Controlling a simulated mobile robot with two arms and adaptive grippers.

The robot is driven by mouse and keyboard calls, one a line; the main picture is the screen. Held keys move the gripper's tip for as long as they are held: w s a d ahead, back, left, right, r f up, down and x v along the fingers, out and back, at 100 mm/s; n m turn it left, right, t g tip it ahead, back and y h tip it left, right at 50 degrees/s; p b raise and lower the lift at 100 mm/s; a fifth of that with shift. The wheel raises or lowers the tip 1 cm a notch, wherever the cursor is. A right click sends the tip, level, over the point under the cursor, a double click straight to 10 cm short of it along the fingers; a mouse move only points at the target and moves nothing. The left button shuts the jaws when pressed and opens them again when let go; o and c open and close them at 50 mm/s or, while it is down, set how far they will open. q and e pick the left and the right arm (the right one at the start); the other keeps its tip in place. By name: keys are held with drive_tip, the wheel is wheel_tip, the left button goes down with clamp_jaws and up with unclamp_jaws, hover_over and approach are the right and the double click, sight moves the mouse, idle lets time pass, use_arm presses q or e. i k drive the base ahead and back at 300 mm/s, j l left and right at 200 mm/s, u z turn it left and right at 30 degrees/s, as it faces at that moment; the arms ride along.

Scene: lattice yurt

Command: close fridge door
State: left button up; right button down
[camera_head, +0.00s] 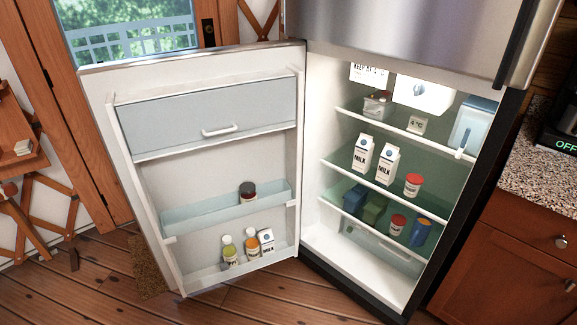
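The fridge door (222,187) stands wide open, swung out to the left of the fridge. Its inner side faces me, with a covered compartment with a white handle at the top and two bins below. A dark-lidded jar sits in the upper bin; two bottles and a small carton stand in the lower one. The fridge body (345,262) is lit inside, with milk cartons (375,160), red-lidded jars and several containers on its shelves. Neither of my grippers is in view.
A closed upper steel door (420,30) is above the open compartment. A granite counter over wooden cabinets (515,258) stands close on the right. A wooden-framed glass door and lattice wall are behind on the left. The plank floor (240,308) in front looks clear.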

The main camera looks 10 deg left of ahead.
sight(153, 183)
drive_tip(key=z, duration=0.4)
drive_tip(key=j+z, duration=0.1)
drive_tip(key=z, duration=0.35)
drive_tip(key=j+z, duration=0.1)
drive_tip(key=z, duration=0.3)
drive_tip(key=j+z, duration=0.1)
drive_tip(key=z, duration=0.7)
drive_tip(key=k+j+z, duration=0.45)
drive_tip(key=j, duration=0.25)
drive_tip(key=k+j+z, duration=0.45)
drive_tip(key=j, duration=0.15)
drive_tip(key=k+j+z, duration=0.45)
drive_tip(key=i+j, duration=0.05)
